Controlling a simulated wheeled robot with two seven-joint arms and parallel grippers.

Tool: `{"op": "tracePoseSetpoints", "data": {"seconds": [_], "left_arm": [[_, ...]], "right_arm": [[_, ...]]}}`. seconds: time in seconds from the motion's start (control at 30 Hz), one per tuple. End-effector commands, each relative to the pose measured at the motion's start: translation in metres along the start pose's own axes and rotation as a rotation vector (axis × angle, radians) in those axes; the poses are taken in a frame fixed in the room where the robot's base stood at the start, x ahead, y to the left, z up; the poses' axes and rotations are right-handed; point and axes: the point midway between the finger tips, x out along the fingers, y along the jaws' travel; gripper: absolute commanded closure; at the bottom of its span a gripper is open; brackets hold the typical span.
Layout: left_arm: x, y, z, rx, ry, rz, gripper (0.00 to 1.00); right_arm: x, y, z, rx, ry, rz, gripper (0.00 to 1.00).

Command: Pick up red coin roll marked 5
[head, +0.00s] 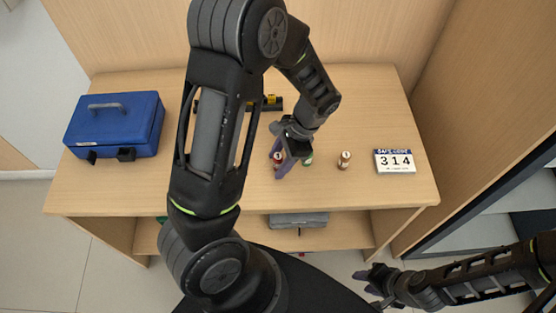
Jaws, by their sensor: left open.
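The red coin roll (278,157) stands upright on the wooden counter (235,190), partly hidden by my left gripper. The number on its top is too small to read for certain. My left gripper (282,164) is open and low over the counter, with its purple fingers right at the red roll. I cannot tell whether they touch it. A green coin roll (308,160) stands just right of the gripper, partly covered by it. A brown coin roll (345,158) stands further right. My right gripper (367,286) is off the counter at the lower right, its opening unclear.
A blue cash box (115,122) sits at the counter's left. A dark item with yellow parts (271,102) lies behind my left arm. A grey box (299,220) is on the lower shelf.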

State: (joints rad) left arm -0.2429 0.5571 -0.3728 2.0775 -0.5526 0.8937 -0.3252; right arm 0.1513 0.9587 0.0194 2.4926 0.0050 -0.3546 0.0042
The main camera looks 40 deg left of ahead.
Motion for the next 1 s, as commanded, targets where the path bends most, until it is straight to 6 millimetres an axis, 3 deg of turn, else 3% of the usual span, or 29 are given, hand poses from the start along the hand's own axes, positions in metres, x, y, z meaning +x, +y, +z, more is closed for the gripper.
{"op": "tracePoseSetpoints", "data": {"seconds": [0.23,0.8,1.0], "left_arm": [[-0.0003,0.0000,-0.0001,0.000,0.000,0.000,0.52],[-0.0003,0.0000,0.0000,0.000,0.000,0.000,0.98],[-0.0003,-0.0001,0.0000,0.000,0.000,0.000,1.00]], "right_arm": [[0.0000,-0.0001,0.0000,0.000,0.000,0.000,0.64],[-0.0001,-0.0001,0.0000,0.000,0.000,0.000,0.64],[-0.0001,-0.0001,-0.0001,0.000,0.000,0.000,0.64]]}}
